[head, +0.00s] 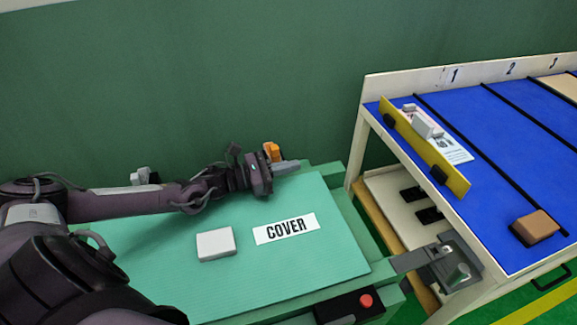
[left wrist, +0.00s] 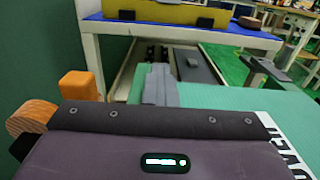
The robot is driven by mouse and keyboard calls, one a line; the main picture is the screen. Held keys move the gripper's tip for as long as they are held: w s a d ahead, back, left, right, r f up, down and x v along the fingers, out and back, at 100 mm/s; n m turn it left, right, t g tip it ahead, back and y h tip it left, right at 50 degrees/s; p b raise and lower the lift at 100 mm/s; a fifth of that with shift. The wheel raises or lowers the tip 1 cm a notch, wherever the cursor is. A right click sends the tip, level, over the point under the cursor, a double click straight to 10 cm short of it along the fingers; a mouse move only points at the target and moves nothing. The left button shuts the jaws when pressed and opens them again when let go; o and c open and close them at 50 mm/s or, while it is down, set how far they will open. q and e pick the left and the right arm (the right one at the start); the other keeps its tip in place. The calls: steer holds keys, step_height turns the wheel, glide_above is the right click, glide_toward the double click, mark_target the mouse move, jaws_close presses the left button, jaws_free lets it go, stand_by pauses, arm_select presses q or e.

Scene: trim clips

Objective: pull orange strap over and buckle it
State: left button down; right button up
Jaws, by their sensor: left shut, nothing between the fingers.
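An orange piece (head: 272,151), apparently the strap's end, stands at the far edge of the green table, just behind my left gripper. In the left wrist view an orange block (left wrist: 80,86) stands beside a rounded orange roll (left wrist: 32,116), left of the gripper body. My left gripper (head: 290,166) is shut and empty, its grey fingers pointing right near the table's far right corner. It also shows in the left wrist view (left wrist: 160,85). A grey bracket (head: 448,262), possibly the buckle, sits at the table's right edge. My right gripper is not in view.
A green mat (head: 200,285) bears a COVER label (head: 286,229) and a white block (head: 215,244). A red button (head: 366,300) is at the front edge. A blue-topped bench (head: 480,130) with a yellow bar (head: 425,150) and brown block (head: 537,226) stands right.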

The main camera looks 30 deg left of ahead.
arm_select(q)
steer(key=c, duration=2.1)
jaws_free()
steer(key=o, duration=0.9)
steer(key=shift+c, duration=0.2)
steer(key=shift+v, duration=3.85)
